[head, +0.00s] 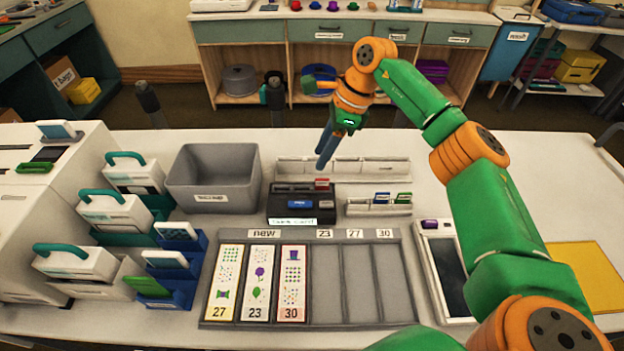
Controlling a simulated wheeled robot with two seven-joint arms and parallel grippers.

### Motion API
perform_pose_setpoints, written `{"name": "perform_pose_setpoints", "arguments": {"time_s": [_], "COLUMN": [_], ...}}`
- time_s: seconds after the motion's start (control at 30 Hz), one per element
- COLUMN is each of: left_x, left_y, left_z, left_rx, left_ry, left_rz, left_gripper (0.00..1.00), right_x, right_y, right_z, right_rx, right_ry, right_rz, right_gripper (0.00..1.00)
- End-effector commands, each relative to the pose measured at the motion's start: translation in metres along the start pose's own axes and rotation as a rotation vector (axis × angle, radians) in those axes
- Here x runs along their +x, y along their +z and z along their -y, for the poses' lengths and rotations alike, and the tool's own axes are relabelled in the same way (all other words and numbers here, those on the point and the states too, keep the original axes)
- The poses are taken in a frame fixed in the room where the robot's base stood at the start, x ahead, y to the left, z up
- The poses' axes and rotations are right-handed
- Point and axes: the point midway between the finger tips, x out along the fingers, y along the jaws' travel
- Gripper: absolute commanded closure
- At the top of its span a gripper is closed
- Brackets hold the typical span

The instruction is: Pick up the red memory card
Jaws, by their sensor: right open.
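The small red memory card (322,184) sits at the back right of a black card holder (291,215) on the white table, and only its upper part shows. A blue card (300,204) is in the same holder, in front and to the left of the red one. My right gripper (323,156) is open, with its blue fingers pointing down. In the picture its tips show just above the red card; I see no contact with it. My left gripper is not in view.
A grey bin (214,178) stands left of the holder. A white rack with small cards (379,204) stands to its right. A grey tray (362,284) with three picture strips lies in front. A tablet (447,268) lies farther right.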

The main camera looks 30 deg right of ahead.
Motion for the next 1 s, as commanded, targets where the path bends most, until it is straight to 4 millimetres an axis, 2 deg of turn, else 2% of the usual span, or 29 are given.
{"name": "perform_pose_setpoints", "arguments": {"time_s": [0.03, 0.13, 0.37, 0.5, 0.7, 0.77, 0.87, 1.0], "left_x": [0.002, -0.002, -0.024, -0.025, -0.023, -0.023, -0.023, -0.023], "left_y": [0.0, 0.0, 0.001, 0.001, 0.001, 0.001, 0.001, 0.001], "left_z": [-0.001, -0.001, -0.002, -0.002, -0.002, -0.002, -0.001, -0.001], "left_rx": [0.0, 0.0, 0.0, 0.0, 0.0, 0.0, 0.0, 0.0], "left_ry": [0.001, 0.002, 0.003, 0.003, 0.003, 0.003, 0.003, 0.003], "left_rz": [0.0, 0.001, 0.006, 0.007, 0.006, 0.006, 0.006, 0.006], "left_gripper": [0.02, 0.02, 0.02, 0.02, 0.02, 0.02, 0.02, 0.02], "right_x": [-0.008, -0.007, 0.031, 0.053, 0.057, 0.057, 0.056, 0.056], "right_y": [-0.015, -0.025, -0.02, -0.022, -0.022, -0.022, -0.022, -0.022], "right_z": [0.002, 0.001, -0.009, -0.008, -0.008, -0.008, -0.008, -0.008], "right_rx": [0.013, 0.019, 0.016, 0.018, 0.017, 0.017, 0.017, 0.017], "right_ry": [-0.001, 0.008, 0.012, 0.008, 0.005, 0.006, 0.006, 0.006], "right_rz": [-0.049, -0.091, -0.089, -0.086, -0.083, -0.083, -0.083, -0.082], "right_gripper": [0.57, 0.57, 0.57, 0.57, 0.57, 0.71, 0.98, 1.0]}}
